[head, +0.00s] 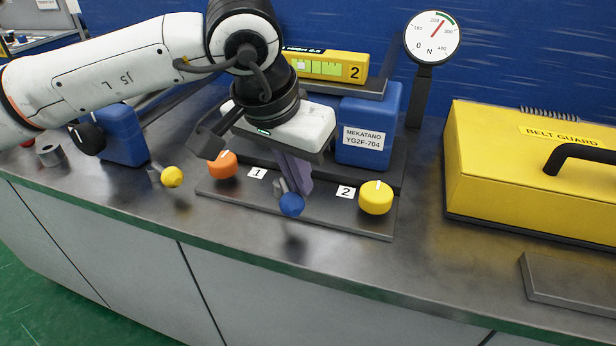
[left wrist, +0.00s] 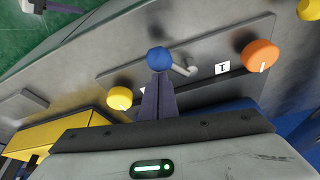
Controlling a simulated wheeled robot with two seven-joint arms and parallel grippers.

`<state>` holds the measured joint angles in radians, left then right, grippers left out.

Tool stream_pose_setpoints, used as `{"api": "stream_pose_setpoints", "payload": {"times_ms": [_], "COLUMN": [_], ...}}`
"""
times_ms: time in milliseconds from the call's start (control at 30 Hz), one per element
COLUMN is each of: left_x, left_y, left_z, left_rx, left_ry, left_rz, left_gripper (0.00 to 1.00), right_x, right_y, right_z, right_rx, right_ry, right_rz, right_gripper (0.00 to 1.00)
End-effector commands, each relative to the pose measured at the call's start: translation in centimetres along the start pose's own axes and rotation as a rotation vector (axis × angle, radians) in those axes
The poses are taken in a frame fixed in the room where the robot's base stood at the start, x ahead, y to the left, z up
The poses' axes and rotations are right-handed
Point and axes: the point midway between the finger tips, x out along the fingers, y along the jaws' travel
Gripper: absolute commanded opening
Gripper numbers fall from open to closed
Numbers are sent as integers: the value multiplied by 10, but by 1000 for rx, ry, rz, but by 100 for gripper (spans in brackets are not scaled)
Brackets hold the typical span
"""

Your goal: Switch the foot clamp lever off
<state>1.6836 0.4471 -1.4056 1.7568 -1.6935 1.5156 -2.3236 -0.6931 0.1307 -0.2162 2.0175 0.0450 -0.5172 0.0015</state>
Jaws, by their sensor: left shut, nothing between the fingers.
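A lever with a blue ball knob (head: 291,205) stands at the front of the dark base plate, between labels 1 and 2. A second lever with a yellow ball knob (head: 172,177) stands on the bench to its left. No label that I can read says which one is the foot clamp lever. My left gripper (head: 300,190) points down with its purple fingers together and empty, right by the blue-knobbed lever. In the left wrist view the blue ball (left wrist: 159,59) shows just beyond the fingertips (left wrist: 158,78); whether they touch I cannot tell.
An orange knob (head: 222,164) and a yellow knob (head: 376,197) flank the blue lever on the plate. Behind are a blue box (head: 368,130), a yellow level (head: 325,66) and a dial gauge (head: 432,38). A yellow belt guard (head: 500,170) stands at right.

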Motion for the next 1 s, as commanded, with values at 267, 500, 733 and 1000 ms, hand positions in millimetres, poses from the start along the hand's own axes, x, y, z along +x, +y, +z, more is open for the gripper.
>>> {"api": "stream_pose_setpoints", "payload": {"times_ms": [267,500,733,1000], "left_x": [-2,-5,-7,-8], "left_y": [-9,-18,-25,-28], "left_z": [16,24,28,31], "left_rx": [-2,-3,-3,-3], "left_ry": [-6,-8,-11,-14], "left_rz": [-1,-2,-1,-2], "left_gripper": [0,0,0,0], "right_x": [8,12,15,16], "right_y": [1,2,3,4], "right_z": [8,15,17,17], "right_rx": [2,2,1,0], "right_ry": [7,2,3,5], "right_rz": [-3,-4,-4,-4], "right_gripper": [51,51,51,51]}}
